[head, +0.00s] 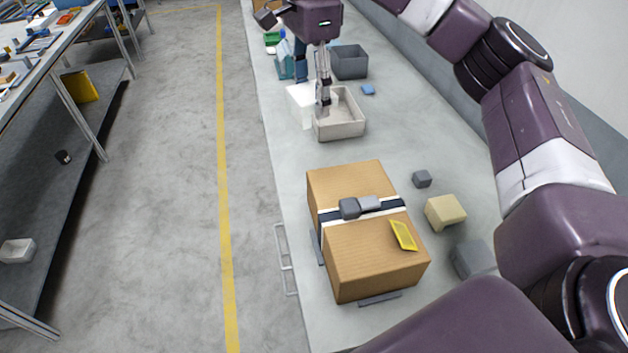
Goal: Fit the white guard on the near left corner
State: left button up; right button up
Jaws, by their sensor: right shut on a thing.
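My right gripper (323,110) points down at the beige tray (342,130) on the far part of the bench. It is shut on a white piece, which I take to be the white guard (302,102); it shows on the left of the fingers, at the tray's left edge. The fingers hide part of it, and I cannot tell whether it touches the tray. A cardboard box (365,265) stands nearer on the bench. A dark and white strap with a grey buckle (360,207) crosses its top. The box's near left corner is bare. My left gripper is not in view.
A yellow piece (404,235) lies on the box top's right side. A cream block (445,212) and grey blocks (422,179) stand right of the box. A grey bin (350,62) is farther back. Bench space between tray and box is clear.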

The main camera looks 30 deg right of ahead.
jog(key=shift+w+d+r+m, duration=0.3)
jog(key=shift+w+r+m, duration=0.15)
jog(key=shift+m, duration=0.25)
jog(key=shift+w+d+r+m, duration=0.2)
jog(key=shift+w+m, duration=0.1)
jog(key=shift+m, duration=0.1)
jog(key=shift+w+d+f, duration=0.1)
jog(key=shift+w+f, duration=0.1)
notch_tip(320, 180, down, 19)
jog(key=shift+f+p, duration=0.2)
jog(key=shift+p, duration=0.7)
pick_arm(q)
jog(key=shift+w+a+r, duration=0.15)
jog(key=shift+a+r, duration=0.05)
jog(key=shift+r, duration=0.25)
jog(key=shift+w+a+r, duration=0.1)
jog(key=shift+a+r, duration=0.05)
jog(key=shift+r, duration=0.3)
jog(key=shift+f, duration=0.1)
pick_arm(e)
jog(key=shift+f, duration=0.1)
